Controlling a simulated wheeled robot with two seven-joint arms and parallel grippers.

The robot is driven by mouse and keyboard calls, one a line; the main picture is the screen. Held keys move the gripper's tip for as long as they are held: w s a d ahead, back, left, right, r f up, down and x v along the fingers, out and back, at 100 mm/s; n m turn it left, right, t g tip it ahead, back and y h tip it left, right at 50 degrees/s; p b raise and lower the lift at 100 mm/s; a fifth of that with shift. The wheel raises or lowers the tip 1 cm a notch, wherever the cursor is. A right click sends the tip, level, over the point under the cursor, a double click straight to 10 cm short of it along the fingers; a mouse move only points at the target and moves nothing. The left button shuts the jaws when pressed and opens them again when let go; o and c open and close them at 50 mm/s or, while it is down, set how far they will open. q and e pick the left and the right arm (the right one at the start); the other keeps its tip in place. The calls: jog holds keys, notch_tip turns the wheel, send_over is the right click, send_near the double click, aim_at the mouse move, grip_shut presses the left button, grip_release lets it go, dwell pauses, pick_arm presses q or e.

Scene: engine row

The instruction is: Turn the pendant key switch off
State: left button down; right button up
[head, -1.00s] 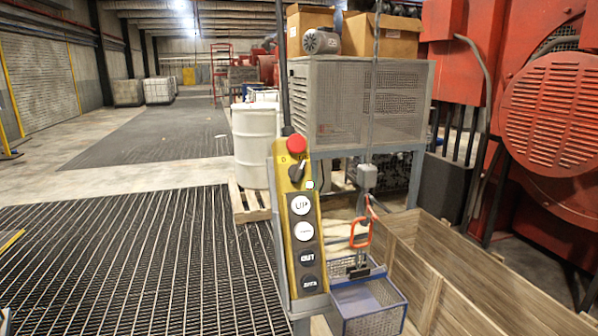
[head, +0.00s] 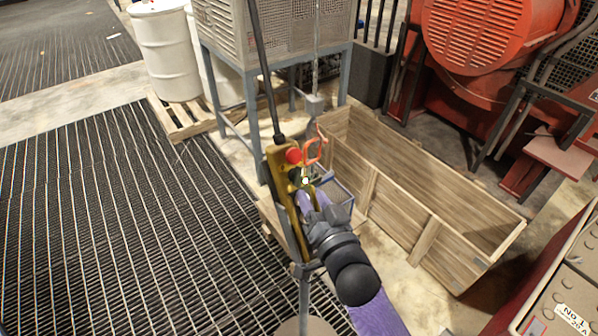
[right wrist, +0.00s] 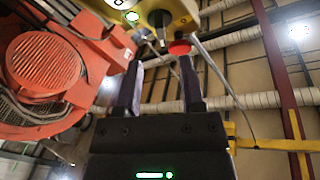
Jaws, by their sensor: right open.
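The yellow pendant (head: 281,188) hangs on a dark cable, with a red button (head: 293,155) near its top. The black key switch (head: 296,174) sits just below that button, small and partly hard to make out. The right wrist view shows the pendant's yellow face (right wrist: 185,14), the red button (right wrist: 180,47) and the dark key switch (right wrist: 158,20). My right gripper (head: 308,195) is open in front of the pendant. In the right wrist view its fingertips (right wrist: 160,62) stand apart, with the switch beyond the gap; contact is not clear. My left gripper is out of view.
A long wooden crate (head: 400,215) lies to the right. A white drum (head: 165,50) stands on a pallet (head: 185,122). The grating at left is clear.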

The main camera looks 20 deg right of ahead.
aim_at(301, 179)
jog(key=w, duration=0.5)
jog(key=shift+w+a, duration=0.15)
jog(key=shift+a, duration=0.2)
grip_shut()
